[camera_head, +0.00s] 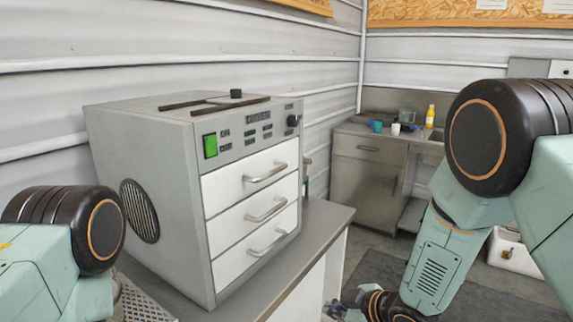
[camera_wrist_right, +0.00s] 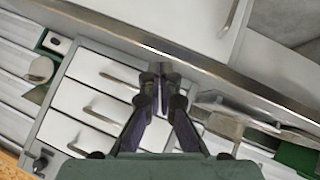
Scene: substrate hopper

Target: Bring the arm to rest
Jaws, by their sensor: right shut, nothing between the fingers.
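My right arm comes in from the right in the head view, bent downward. Its gripper (camera_head: 338,308) is small and partly cut off at the bottom edge, right of the bench. In the right wrist view my right gripper (camera_wrist_right: 160,72) has its fingertips together, with nothing between them.
A steel counter (camera_head: 372,170) at the back holds a blue cup (camera_head: 376,127), a white cup (camera_head: 396,129) and a yellow bottle (camera_head: 430,117). Dark floor lies between.

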